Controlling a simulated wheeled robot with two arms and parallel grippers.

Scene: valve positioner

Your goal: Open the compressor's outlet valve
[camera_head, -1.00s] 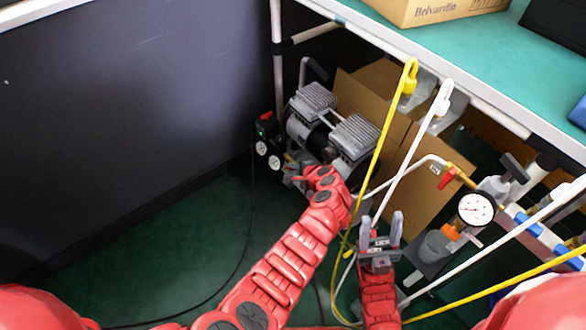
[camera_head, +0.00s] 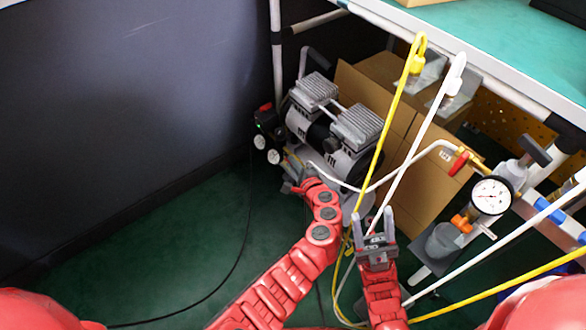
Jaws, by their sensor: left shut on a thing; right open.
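The compressor (camera_head: 322,140), grey with two ribbed cylinder heads, stands on the floor under the bench. Its black regulator part (camera_head: 266,127) with two small white gauges and a red knob is at its left end. My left gripper (camera_head: 291,187) is low at the compressor's front, below the gauges, shut on a small part where the outlet valve seems to be. The gripper and my wrist hide most of that valve, so its handle's angle cannot be told. My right gripper (camera_head: 374,224) points up, open and empty, to the right of my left arm.
Yellow (camera_head: 391,110) and white (camera_head: 425,133) hoses hang from the bench edge near my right gripper. A large pressure gauge (camera_head: 490,195) with a red-handled valve (camera_head: 459,162) is at the right. Cardboard boxes (camera_head: 425,185) stand behind. The green floor (camera_head: 180,250) at left is clear except for a black cable.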

